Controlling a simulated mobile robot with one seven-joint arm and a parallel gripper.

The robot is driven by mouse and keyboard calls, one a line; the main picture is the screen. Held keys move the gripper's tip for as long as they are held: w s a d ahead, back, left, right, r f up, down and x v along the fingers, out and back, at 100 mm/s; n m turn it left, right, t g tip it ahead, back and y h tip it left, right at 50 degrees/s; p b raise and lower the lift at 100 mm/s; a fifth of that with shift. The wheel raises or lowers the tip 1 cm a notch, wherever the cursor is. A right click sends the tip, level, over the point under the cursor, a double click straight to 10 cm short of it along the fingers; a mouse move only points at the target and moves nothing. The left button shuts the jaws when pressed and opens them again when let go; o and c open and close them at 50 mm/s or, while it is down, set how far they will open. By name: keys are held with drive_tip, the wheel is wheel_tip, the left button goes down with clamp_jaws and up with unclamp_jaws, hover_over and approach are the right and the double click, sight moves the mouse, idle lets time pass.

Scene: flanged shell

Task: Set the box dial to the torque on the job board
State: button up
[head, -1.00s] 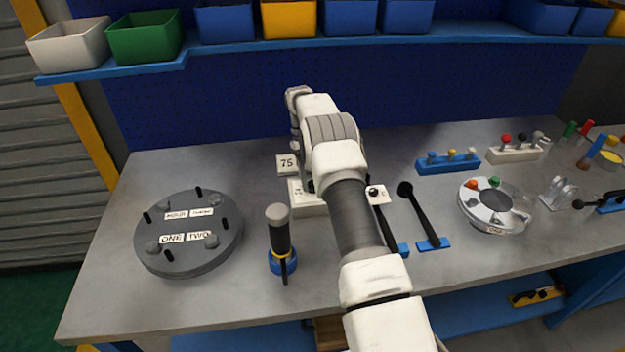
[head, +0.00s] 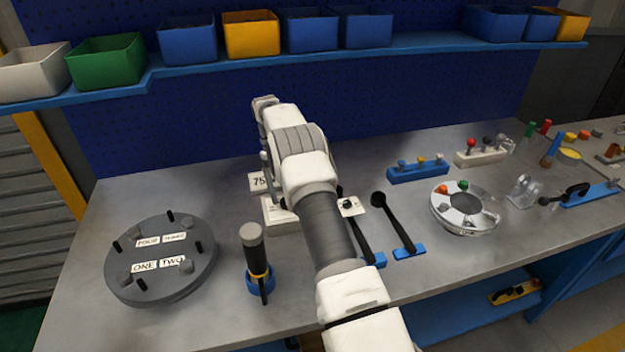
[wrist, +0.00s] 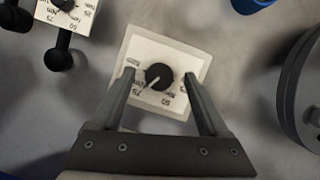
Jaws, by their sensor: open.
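A white box (head: 280,215) stands on the bench, partly hidden behind my arm in the head view. In the wrist view its white face (wrist: 143,45) carries a round black dial (wrist: 159,76) with a pale pointer line, with printed numbers around it. The pointer slants to the lower left, towards a label that seems to read 75. My gripper (wrist: 158,78) is open, one finger on each side of the dial; contact cannot be told.
A second black dial on a white plate (head: 351,206) is close by on the right, beside black-handled levers (head: 397,225). A torque driver in a blue ring (head: 258,265) and a dark flanged disc (head: 165,285) are left. A silver ring (head: 464,225) lies right.

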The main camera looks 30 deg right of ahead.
wheel_tip(320, 180, up, 2)
drive_tip(key=shift+r, duration=0.15)
drive_tip(key=s+d+r, duration=0.6)
drive_tip(key=s+d, duration=0.2)
drive_tip(key=shift+d+r+b, duration=0.25)
drive_tip(key=shift+d+b, duration=0.05)
drive_tip(key=shift+r, duration=0.1)
drive_tip(key=s+a+r+t, duration=0.2)
drive_tip(key=s+a+r, duration=0.35)
drive_tip(key=r, duration=0.25)
drive_tip(key=s+a+r+t, duration=0.35)
drive_tip(key=a+r, duration=0.25)
drive_tip(key=r, duration=0.2)
drive_tip(key=s+a+t, duration=0.2)
drive_tip(key=s+a, duration=0.2)
drive_tip(key=s, duration=0.5)
drive_tip(key=s+a+t, duration=0.2)
drive_tip(key=s+a, duration=0.3)
drive_tip(key=s, duration=0.5)
drive_tip(key=shift+a+f+m+t, duration=0.15)
drive_tip(key=shift+f+m+t, duration=0.1)
drive_tip(key=shift+m+t, duration=0.15)
